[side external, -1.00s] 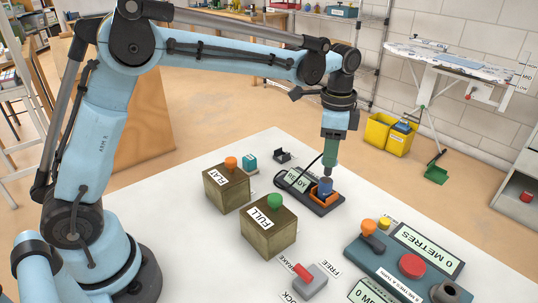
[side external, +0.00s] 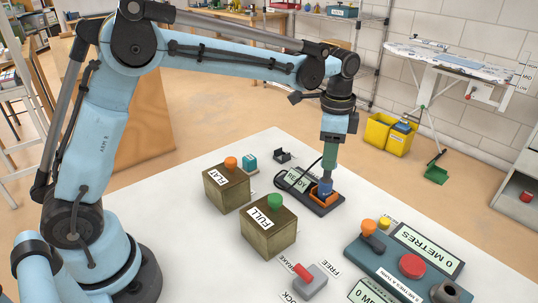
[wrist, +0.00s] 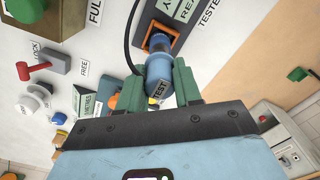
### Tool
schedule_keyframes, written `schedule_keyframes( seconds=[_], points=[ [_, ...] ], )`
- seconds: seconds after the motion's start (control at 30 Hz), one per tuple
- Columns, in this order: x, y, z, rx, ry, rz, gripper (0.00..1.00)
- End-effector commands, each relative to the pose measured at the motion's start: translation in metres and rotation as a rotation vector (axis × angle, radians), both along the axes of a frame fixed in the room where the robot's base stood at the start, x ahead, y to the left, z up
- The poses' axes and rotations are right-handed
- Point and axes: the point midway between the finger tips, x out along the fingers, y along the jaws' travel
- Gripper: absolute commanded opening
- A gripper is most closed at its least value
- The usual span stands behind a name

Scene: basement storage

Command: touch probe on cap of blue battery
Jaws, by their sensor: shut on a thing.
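The blue battery (side external: 325,188) stands upright in the orange cradle (side external: 315,197) of the battery tester (side external: 326,208). In the wrist view the blue battery (wrist: 157,46) shows beyond my fingers. My gripper (side external: 328,171) points straight down over the battery. A black cable runs from the tester to the fingers. The fingers mostly hide the probe in the side view, and I cannot tell whether its tip touches the cap.
Two boxes, FLAT (side external: 227,188) with an orange knob and FULL (side external: 268,227) with a green knob, stand left of the tester. A red-handled brake lever (side external: 310,281) and a metre counter console (side external: 405,258) are in front. White table is clear between them.

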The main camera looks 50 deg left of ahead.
Motion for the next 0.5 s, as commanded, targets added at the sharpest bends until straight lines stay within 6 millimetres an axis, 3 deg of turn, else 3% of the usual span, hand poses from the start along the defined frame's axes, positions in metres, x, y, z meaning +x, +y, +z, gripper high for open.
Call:
schedule_keyframes(
  seconds=[0.5],
  points=[
    [0.0002,0.0,-0.0057,0.0,0.0,0.0,0.03]
  ],
)
